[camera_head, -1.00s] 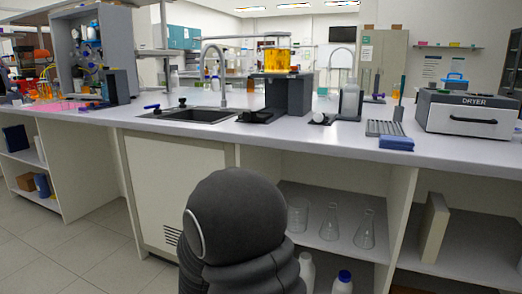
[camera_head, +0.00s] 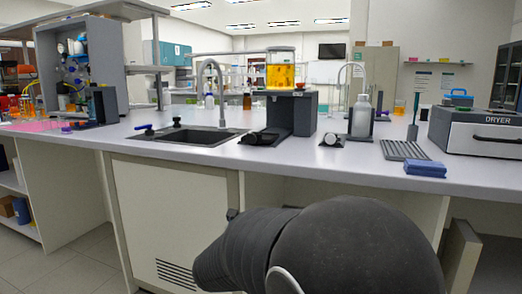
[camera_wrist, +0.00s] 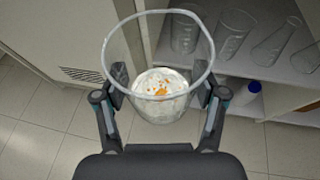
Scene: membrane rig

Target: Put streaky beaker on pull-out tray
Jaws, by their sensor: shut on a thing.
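In the wrist view, the streaky beaker (camera_wrist: 158,100) is a clear glass beaker seen from above, with whitish residue and orange specks in its bottom. My gripper (camera_wrist: 161,84) is shut on its sides, one finger on the left and one on the right. The beaker is held above the floor, in front of the bench. In the head view, my dark arm fills the lower middle, and the gripper and beaker do not show. I cannot surely pick out the pull-out tray. A dark flat piece (camera_head: 262,138) sits at the foot of the grey stand (camera_head: 292,112).
A sink (camera_head: 185,137) with a tap is left of the stand. A filled orange vessel (camera_head: 281,72) stands on top of it. To the right are a wash bottle (camera_head: 361,117), a ribbed rack (camera_head: 404,150), blue cloths (camera_head: 425,168) and a dryer (camera_head: 485,130). Glassware stands on the lower shelf (camera_wrist: 227,64).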

